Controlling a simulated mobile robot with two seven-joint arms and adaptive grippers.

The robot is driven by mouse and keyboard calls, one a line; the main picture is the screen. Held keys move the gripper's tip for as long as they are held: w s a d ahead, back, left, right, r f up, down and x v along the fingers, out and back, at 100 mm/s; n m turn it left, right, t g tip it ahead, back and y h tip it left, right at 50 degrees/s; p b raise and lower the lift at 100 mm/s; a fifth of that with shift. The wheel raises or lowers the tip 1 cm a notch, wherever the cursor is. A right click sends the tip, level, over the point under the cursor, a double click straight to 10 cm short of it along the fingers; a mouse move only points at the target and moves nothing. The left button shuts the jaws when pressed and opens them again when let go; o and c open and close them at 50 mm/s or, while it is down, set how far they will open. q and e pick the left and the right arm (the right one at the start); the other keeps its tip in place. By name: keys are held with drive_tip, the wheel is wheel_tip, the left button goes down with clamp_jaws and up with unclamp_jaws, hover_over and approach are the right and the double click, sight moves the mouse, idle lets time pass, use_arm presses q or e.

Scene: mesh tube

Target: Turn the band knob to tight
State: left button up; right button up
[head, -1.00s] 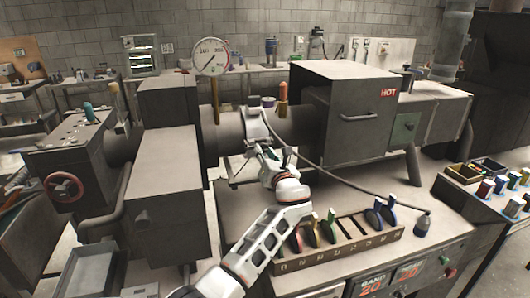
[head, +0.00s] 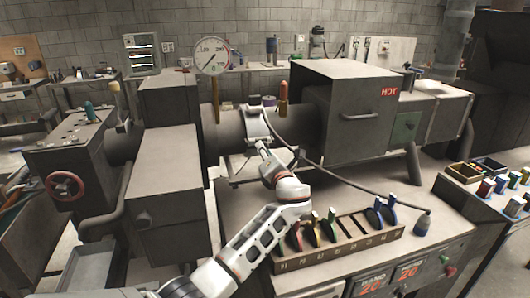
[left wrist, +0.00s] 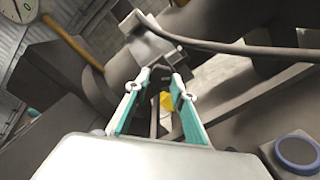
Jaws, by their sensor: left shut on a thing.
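The heater band (head: 257,122) is a pale grey clamp around the dark horizontal barrel (head: 296,126). It also shows in the left wrist view (left wrist: 150,38). My left gripper (head: 262,150) is at the near, lower side of the band. In the left wrist view its two teal-lined fingers (left wrist: 157,88) reach up to a small dark knob (left wrist: 159,72) under the band and are shut on it. The fingertips partly hide the knob, and its turn setting cannot be read. A small yellow patch shows between the fingers. My right gripper is in neither view.
A black cable (head: 330,178) runs from the band across the bench. A box marked HOT (head: 350,110) stands to the right. A wooden rack (head: 340,248) of coloured discs lies in front. A dial gauge (head: 211,56) stands above the barrel. The bench left of the rack is clear.

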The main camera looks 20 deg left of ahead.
use_arm(q)
drive_tip(key=shift+a+r, duration=0.1)
drive_tip(key=shift+r, duration=0.05)
drive_tip(key=o, duration=1.1)
drive_tip(key=shift+w, duration=0.1)
drive_tip(key=v, duration=0.7)
drive_tip(key=shift+s+d, duration=0.2)
drive_tip(key=shift+s, duration=0.1)
